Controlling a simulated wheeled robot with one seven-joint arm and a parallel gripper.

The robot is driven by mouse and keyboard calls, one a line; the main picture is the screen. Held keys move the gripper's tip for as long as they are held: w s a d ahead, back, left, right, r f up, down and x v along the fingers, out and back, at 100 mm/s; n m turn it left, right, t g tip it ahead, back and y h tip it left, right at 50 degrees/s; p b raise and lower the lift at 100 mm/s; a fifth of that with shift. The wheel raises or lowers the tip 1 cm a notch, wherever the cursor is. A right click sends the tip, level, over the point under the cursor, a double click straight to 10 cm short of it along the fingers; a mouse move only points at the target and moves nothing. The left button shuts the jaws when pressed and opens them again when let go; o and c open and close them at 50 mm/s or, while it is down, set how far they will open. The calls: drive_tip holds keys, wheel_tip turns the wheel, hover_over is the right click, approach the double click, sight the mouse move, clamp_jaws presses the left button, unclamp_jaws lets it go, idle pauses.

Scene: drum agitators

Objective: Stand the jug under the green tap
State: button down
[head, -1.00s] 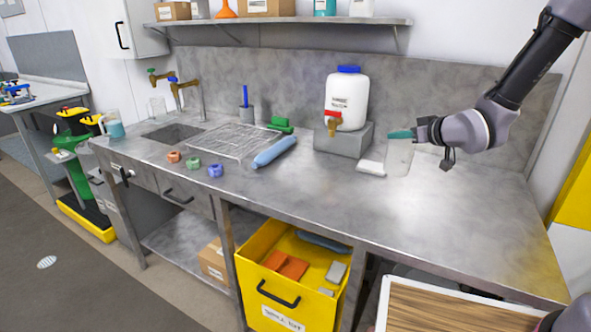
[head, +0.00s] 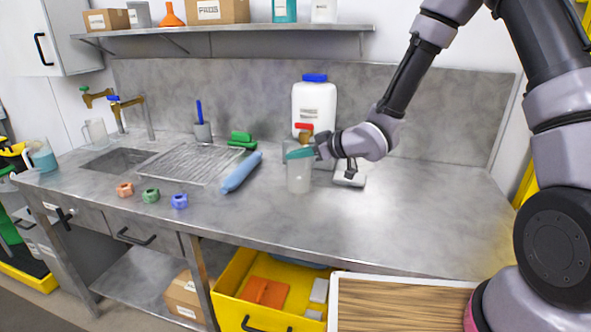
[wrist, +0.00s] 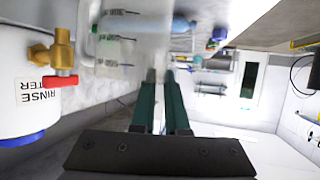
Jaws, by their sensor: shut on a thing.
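A clear graduated jug (head: 299,176) is held in my gripper (head: 300,153), whose teal fingers are shut on it near its top. It is upright in front of the rinse-water container, apparently a little above the bench. In the wrist view the jug (wrist: 125,38) fills the upper middle, beyond the fingertips (wrist: 160,76). The green tap (head: 97,97) is brass with a green handle, at the back left by the sink (head: 117,158). A blue-handled tap (head: 127,102) stands just right of it. Another clear jug (head: 95,132) stands near the taps, below the green one in the picture.
The rinse-water container (head: 314,105) has a red-handled brass tap, close to my gripper. A jug of blue liquid (head: 42,157) stands far left.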

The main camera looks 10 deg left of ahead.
sight(300, 166)
wheel_tip(300, 166, down, 4)
drive_tip(key=c, duration=0.9)
unclamp_jaws()
drive_tip(key=shift+d, duration=0.1)
drive_tip(key=shift+r, duration=0.1)
